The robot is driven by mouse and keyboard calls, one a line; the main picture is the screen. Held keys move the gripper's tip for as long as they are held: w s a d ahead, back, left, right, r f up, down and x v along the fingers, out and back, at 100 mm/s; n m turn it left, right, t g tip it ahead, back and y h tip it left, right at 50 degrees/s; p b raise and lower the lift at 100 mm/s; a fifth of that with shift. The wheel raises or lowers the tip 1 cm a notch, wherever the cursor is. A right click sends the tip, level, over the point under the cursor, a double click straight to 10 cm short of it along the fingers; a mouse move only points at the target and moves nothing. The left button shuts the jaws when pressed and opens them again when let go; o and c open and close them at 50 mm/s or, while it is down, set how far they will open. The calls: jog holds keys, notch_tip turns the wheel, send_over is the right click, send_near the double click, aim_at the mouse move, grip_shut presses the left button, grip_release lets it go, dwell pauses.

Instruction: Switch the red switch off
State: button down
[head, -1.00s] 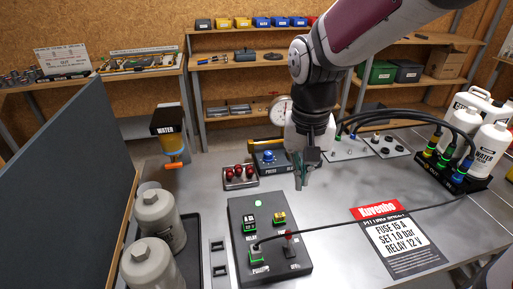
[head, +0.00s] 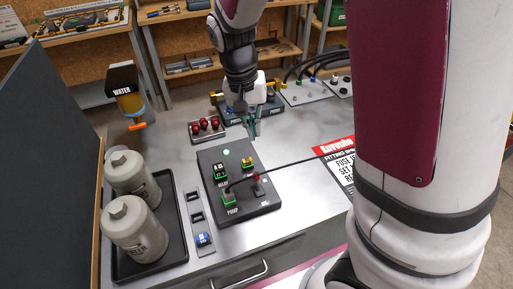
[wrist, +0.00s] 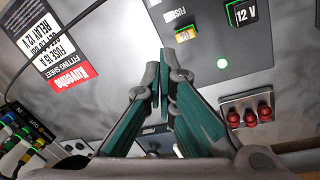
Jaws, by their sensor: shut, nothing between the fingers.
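The red switch (head: 257,180) stands up from the front right part of a black control panel (head: 218,158) in the head view. Its label is too small to read surely. My gripper (head: 251,127) has green fingers, is shut and empty, and hangs behind the panel, apart from the switch. The wrist view shows my fingertips (wrist: 160,72), with the lamp (wrist: 222,63) and relay (wrist: 242,13) beyond; the switch is outside that view.
A tray with three red domes (head: 205,126) lies behind the panel. Grey canisters (head: 134,231) stand in a black tray at left, near a dark partition (head: 45,150). A blue fuse (head: 204,239) lies in front. My arm covers the right side of the head view.

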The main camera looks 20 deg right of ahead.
aim_at(258, 183)
jog(key=f, duration=0.3)
jog(key=d+f, duration=0.1)
jog(key=f, duration=0.5)
jog(key=shift+s+d, duration=0.2)
jog(key=shift+s, duration=0.1)
jog(key=shift+s+a+f, duration=0.1)
jog(key=shift+s+f, duration=0.1)
jog(key=shift+s+a+r+p, duration=0.3)
jog(key=shift+s+a+p, duration=0.15)
jog(key=shift+s, duration=0.3)
jog(key=shift+s+a+r+p, duration=0.35)
jog(key=shift+s+p, duration=0.1)
jog(key=shift+s, duration=0.25)
